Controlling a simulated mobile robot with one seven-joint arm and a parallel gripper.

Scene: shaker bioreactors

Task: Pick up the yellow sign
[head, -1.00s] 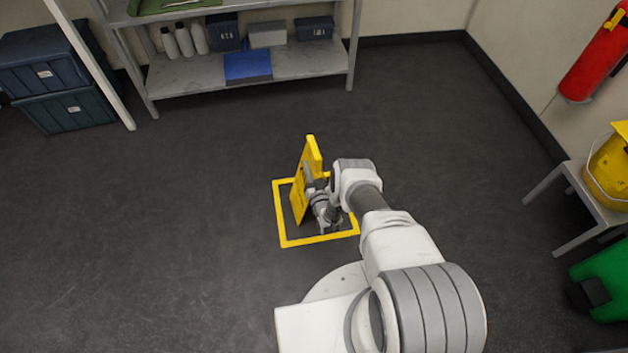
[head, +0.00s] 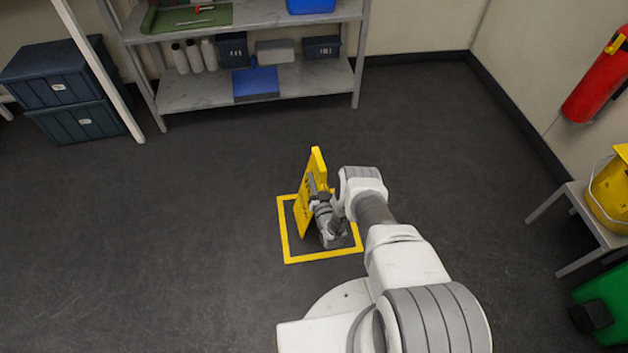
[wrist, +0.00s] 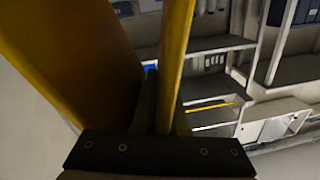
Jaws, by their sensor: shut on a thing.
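The yellow sign (head: 303,212) stands upright, slightly tilted, within a yellow square outline (head: 287,246) marked on the floor. It is an A-shaped folding sign with dark print on its left face. My gripper (head: 316,188) is at the sign's right side and is shut on it. In the wrist view the sign (wrist: 75,60) fills the left and middle, with one panel edge running between the fingers above the dark gripper base. My arm hides part of the sign's right side. I cannot tell whether its lower edge touches the floor.
A metal shelf (head: 205,95) with bottles, bins and a blue box stands at the back. Dark blue crates (head: 75,115) are stacked at the left. A bench (head: 575,230) with a yellow bucket (head: 610,195) and a green bin (head: 605,300) are at the right. The floor around is clear.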

